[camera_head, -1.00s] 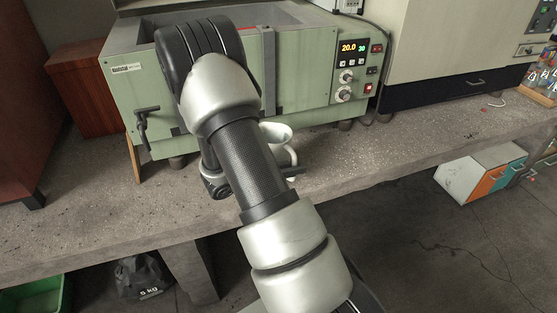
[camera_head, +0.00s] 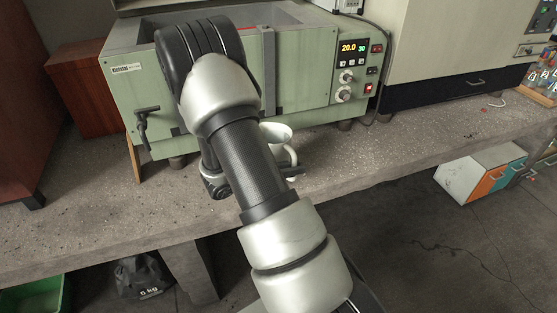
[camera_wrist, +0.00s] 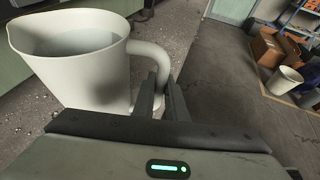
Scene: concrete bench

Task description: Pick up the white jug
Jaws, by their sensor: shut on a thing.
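The white jug (camera_wrist: 80,65) stands upright on the concrete bench in the wrist view, its spout to the left and its handle (camera_wrist: 160,60) to the right. My gripper (camera_wrist: 163,98) is shut on the lower part of the handle. In the head view my arm hides most of the jug, and only part of its rim (camera_head: 276,132) and handle (camera_head: 293,158) shows. The fingertips are mostly hidden there.
A green water bath (camera_head: 300,75) with a lit display stands close behind the jug. A wooden box (camera_head: 85,85) stands at the left.

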